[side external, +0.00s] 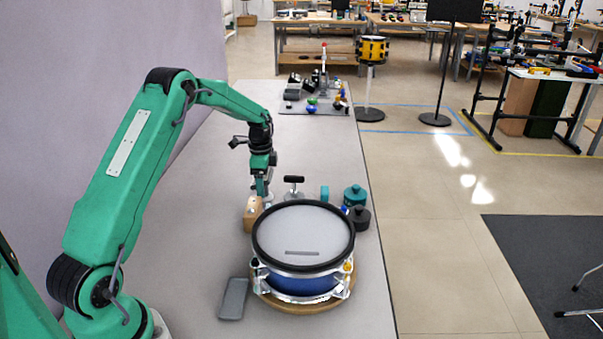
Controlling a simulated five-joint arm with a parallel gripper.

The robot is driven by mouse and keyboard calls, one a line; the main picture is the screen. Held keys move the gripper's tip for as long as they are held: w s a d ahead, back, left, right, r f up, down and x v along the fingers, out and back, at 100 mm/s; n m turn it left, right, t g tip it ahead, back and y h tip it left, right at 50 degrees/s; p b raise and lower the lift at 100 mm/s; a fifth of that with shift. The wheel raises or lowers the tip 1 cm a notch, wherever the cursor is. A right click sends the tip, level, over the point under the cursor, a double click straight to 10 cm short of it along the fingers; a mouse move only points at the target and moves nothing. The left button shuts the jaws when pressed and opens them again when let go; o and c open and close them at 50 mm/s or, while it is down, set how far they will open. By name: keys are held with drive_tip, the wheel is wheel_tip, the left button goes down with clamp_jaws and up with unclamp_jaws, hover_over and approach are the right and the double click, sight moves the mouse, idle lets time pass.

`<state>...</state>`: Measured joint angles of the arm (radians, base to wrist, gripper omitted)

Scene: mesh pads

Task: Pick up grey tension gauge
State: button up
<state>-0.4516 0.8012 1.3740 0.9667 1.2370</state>
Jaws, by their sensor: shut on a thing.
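My gripper (262,190) points down behind the drum, at the top right of a small wooden block (251,213). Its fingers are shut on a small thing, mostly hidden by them. I cannot tell whether that thing is the grey tension gauge or whether it touches the block. A T-shaped piece with a black bar on a silver stem (293,190) stands just right of the gripper. A flat grey slab (233,298) lies on the table at the drum's front left. No gauge face or dial can be made out.
A blue snare drum (303,238) on a round wooden base fills the table's front middle. Teal pots (354,196) and a black pot (359,217) stand behind its right side. A grey mat (315,108) with small parts lies far back. The table between is clear.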

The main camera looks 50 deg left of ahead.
drive_tip(key=shift+r, duration=0.2)
drive_tip(key=shift+w+r, duration=0.1)
drive_tip(key=shift+r, duration=0.4)
wheel_tip(320, 180, up, 3)
drive_tip(key=shift+d+r, duration=0.1)
drive_tip(key=shift+d, duration=0.05)
drive_tip(key=s+d+r, duration=0.1)
drive_tip(key=d+r, duration=0.5)
drive_tip(key=d, duration=0.5)
drive_tip(key=shift+d+r, duration=0.2)
drive_tip(key=shift+r, duration=0.1)
drive_tip(key=shift+r, duration=0.1)
